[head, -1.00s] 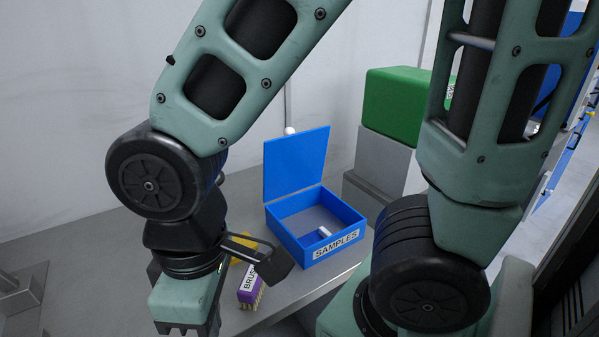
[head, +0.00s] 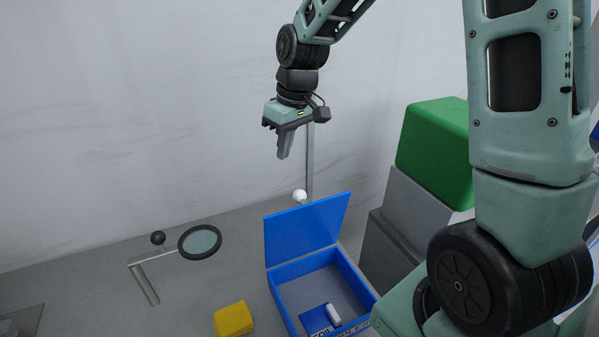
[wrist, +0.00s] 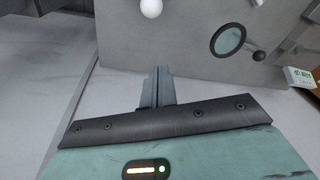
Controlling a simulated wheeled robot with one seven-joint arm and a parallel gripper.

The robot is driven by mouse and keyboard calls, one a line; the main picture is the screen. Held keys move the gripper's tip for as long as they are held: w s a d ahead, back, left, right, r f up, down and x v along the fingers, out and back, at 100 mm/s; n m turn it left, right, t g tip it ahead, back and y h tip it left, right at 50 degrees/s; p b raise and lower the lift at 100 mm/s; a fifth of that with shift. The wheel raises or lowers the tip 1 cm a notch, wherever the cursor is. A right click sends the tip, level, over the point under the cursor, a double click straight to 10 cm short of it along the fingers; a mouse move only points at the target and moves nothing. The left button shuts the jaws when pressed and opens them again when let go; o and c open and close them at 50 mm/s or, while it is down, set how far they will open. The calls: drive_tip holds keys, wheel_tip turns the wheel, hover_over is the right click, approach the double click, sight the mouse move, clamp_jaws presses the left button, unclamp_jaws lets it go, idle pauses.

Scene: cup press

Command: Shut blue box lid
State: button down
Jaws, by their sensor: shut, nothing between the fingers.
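The blue box (head: 286,303) stands on the grey table in the head view. Its lid (head: 306,231) is open, standing up and leaning back at the box's far side. Inside lie a small white cylinder (head: 333,313) and a dark blue flat piece with lettering (head: 315,320). The box's front is cut off by the frame edge. My gripper (head: 284,155) is shut and empty, above and behind the lid, pointing down. Its fingers also show in the wrist view (wrist: 158,88). The box is not visible in the wrist view.
A white ball (head: 300,196) is just behind the lid, near a grey post (head: 310,160). A green block (head: 435,150) sits on grey blocks (head: 415,215) at right. A yellow block (head: 233,319) and a round lens on a stand (head: 200,242) are at left.

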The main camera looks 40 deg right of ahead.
wheel_tip(320, 180, down, 8)
drive_tip(key=s+p, duration=0.2)
drive_tip(key=p, duration=0.2)
drive_tip(key=shift+s+a+f+p, duration=0.15)
drive_tip(key=shift+s+f+p, duration=0.05)
drive_tip(key=shift+s+p, duration=0.15)
